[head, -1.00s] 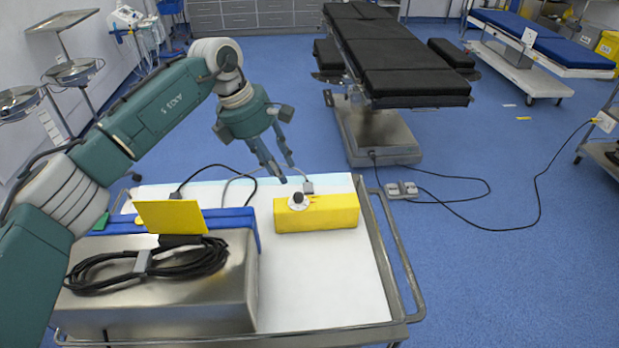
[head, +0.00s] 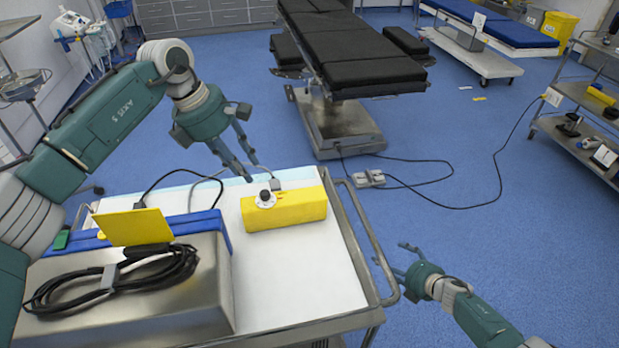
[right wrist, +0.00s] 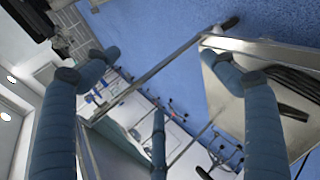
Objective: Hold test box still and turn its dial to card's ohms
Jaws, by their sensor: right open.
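The yellow test box (head: 290,209) lies on the white-covered cart top. Its dial (head: 265,198), a dark knob on a white disc, faces up at the box's left end. A yellow card (head: 134,227) leans up by a blue case at left; no writing on it is readable. My left gripper (head: 252,172) is open, its fingers pointing down just behind and above the box's dial end, apparently not touching it. My right gripper (head: 402,260) is open and empty, off the cart's right side. Its spread fingers show in the right wrist view (right wrist: 160,85).
A steel box (head: 140,295) with a coiled black cable (head: 110,285) fills the cart's left. The cart's right rail (head: 362,240) lies between my right gripper and the test box. The white surface in front of the test box is clear.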

